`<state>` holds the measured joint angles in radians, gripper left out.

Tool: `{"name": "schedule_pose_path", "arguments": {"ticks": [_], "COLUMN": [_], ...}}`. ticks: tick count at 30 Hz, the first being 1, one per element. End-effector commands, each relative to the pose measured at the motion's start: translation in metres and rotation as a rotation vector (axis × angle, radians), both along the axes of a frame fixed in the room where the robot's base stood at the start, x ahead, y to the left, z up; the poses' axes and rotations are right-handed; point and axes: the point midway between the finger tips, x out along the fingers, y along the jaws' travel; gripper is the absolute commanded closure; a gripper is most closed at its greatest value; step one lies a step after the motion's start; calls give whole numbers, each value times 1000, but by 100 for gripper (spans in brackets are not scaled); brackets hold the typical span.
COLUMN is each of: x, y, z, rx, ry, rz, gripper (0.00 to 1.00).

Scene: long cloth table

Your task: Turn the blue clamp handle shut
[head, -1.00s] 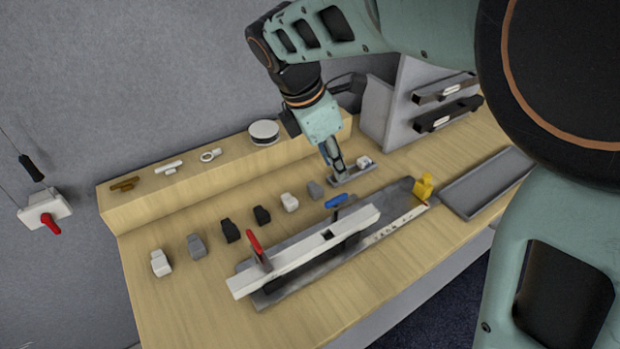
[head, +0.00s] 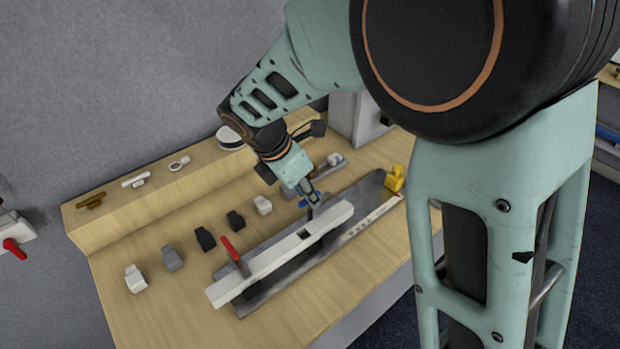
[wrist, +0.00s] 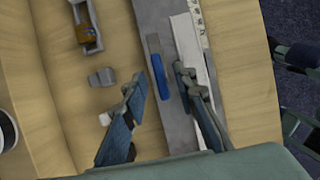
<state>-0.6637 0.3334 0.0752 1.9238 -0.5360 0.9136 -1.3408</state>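The blue clamp handle (wrist: 159,77) lies along a dark grey lever in the wrist view, between the two fingers. My gripper (wrist: 159,84) is open, with one finger on each side of the handle; I cannot tell whether either touches it. In the head view my gripper (head: 313,199) is over the far half of the fixture and partly covers the blue handle (head: 303,203). The long white bar (head: 270,260) lies on the grey base plate (head: 290,277). A red clamp handle (head: 231,249) stands up at its near left end.
A yellow block (head: 394,179) sits at the plate's far end. Several small grey, black and white blocks (head: 204,239) stand in a row left of the fixture. A wooden ledge (head: 150,195) runs along the wall. A small tray (wrist: 91,45) lies beyond the row.

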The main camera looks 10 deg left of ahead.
Motion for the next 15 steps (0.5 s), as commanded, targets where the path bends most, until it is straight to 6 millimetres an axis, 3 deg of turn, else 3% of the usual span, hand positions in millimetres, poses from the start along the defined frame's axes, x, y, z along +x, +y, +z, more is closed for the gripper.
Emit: {"name": "schedule_pose_path", "arguments": {"ticks": [6,13,15], "x": [0,0,0], "y": [0,0,0], "z": [-1,0,0], "rx": [0,0,0], "ry": [0,0,0], "rz": [0,0,0], "gripper": [74,98,100]}}
